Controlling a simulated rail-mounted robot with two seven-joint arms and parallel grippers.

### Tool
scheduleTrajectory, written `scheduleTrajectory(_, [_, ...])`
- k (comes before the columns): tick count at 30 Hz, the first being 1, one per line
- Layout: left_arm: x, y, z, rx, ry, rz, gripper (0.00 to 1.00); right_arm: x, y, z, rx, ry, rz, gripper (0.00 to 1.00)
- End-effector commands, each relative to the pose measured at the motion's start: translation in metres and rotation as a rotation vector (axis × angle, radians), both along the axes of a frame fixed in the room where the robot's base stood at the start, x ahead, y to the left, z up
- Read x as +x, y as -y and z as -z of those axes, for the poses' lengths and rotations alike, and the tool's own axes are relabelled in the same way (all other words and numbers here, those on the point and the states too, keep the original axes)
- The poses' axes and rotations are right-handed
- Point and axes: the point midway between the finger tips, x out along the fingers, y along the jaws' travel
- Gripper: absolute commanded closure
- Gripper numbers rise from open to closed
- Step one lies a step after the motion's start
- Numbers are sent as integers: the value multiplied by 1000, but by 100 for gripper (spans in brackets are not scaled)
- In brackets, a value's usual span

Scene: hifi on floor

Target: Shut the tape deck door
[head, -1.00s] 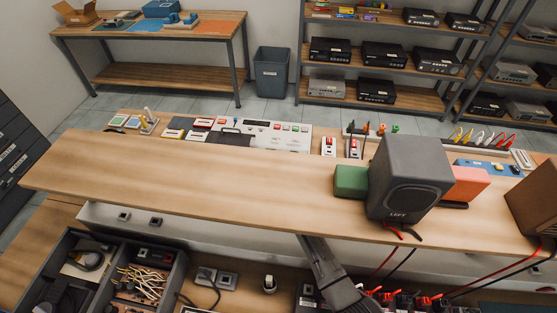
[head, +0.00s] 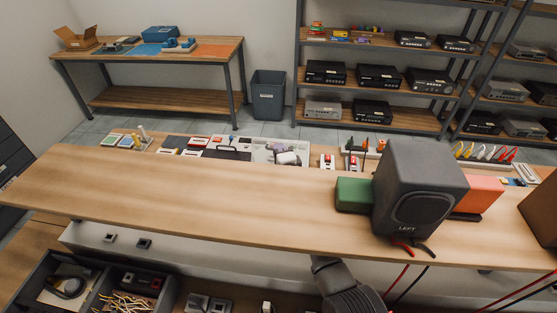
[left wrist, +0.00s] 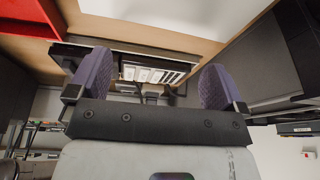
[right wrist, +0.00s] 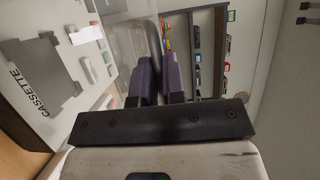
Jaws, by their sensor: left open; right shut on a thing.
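The tape deck (head: 262,146) is a white panel with buttons on the far side of the long wooden board. In the right wrist view its face (right wrist: 88,75) shows to the left, with a dark plate (right wrist: 35,75) printed CASSETTE. A clear panel (right wrist: 125,38), seemingly the deck door, stands out from it. My right gripper (head: 288,158) is at the deck's right part. In the right wrist view its purple fingers (right wrist: 160,78) are close together on a grey edge, seemingly the door's; the contact is partly hidden. My left gripper (left wrist: 155,82) is open and empty.
A dark speaker (head: 420,190) marked LEFT, a green block (head: 353,194) and an orange block (head: 478,192) stand on the board's right part. The board's left part (head: 180,195) is clear. Compartments with cables (head: 125,303) lie below. A dark unit with white keys (left wrist: 152,75) faces my left gripper.

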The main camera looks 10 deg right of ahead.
Motion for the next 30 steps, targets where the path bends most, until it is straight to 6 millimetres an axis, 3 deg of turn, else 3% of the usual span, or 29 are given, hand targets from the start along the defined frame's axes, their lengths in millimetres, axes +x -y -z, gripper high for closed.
scheduleTrajectory(6, [0,0,-2,0,1,0,3,1,0,-7,5,13,-1,100])
scheduleTrajectory(7, [0,0,-2,-1,1,-1,3,1,0,-8,5,13,-1,88])
scheduleTrajectory(14, [0,2,-2,-8,1,-5,3,1,0,-6,3,10,-1,66])
scheduleTrajectory(23, [0,4,-4,-14,2,-9,3,-1,0,-4,2,6,0,65])
scheduleTrajectory(30, [0,3,-30,-11,1,-7,3,-14,2,-8,2,3,-1,65])
